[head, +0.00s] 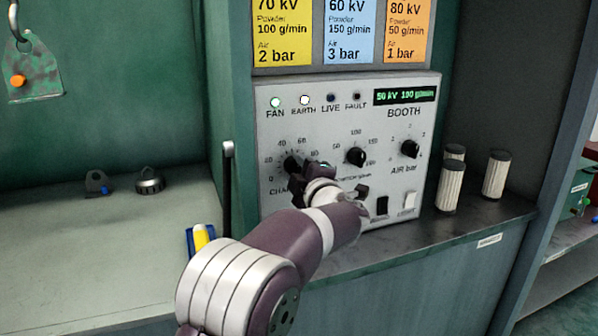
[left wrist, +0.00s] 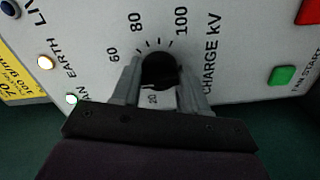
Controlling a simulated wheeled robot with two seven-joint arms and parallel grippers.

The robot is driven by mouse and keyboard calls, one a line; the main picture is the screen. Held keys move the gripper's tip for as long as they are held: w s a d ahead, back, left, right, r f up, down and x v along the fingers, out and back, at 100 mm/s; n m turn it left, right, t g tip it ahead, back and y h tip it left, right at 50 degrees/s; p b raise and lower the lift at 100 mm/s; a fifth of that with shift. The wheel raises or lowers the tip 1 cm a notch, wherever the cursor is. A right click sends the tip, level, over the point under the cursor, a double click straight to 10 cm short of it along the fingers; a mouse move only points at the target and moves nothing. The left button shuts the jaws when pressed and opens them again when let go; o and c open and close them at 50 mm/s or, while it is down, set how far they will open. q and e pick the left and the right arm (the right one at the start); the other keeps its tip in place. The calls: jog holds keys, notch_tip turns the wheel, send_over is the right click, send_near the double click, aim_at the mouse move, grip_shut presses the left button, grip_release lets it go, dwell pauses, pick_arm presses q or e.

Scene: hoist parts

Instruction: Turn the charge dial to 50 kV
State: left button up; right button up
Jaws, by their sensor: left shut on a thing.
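The charge dial (head: 291,164) is a black knob at the left of the grey booth panel (head: 385,192), with a printed scale around it. In the left wrist view the dial (left wrist: 159,68) sits between the two grey fingers of my left gripper (left wrist: 160,84), which is shut on it. In the head view my left gripper (head: 300,170) covers the lower right of the dial and part of its label. I cannot make out the pointer's exact mark. The panel's display (head: 405,96) reads 50 kV 100 g/min. My right gripper is not in view.
Two more black dials, powder (head: 356,156) and air (head: 410,148), sit to the right. Switches (head: 410,201) lie below them. A green button (left wrist: 282,75) is near the charge dial. White filter cylinders (head: 496,175) stand right of the panel. The left bench (head: 90,240) is mostly clear.

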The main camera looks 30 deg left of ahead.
pick_arm(q)
jog(key=o, duration=1.1)
jog(key=shift+c, duration=0.2)
jog(key=shift+d, duration=0.1)
jog(key=v, duration=1.2)
jog(key=shift+s+d+p, duration=0.15)
jog(key=shift+s+p, duration=0.1)
jog(key=shift+p, duration=0.2)
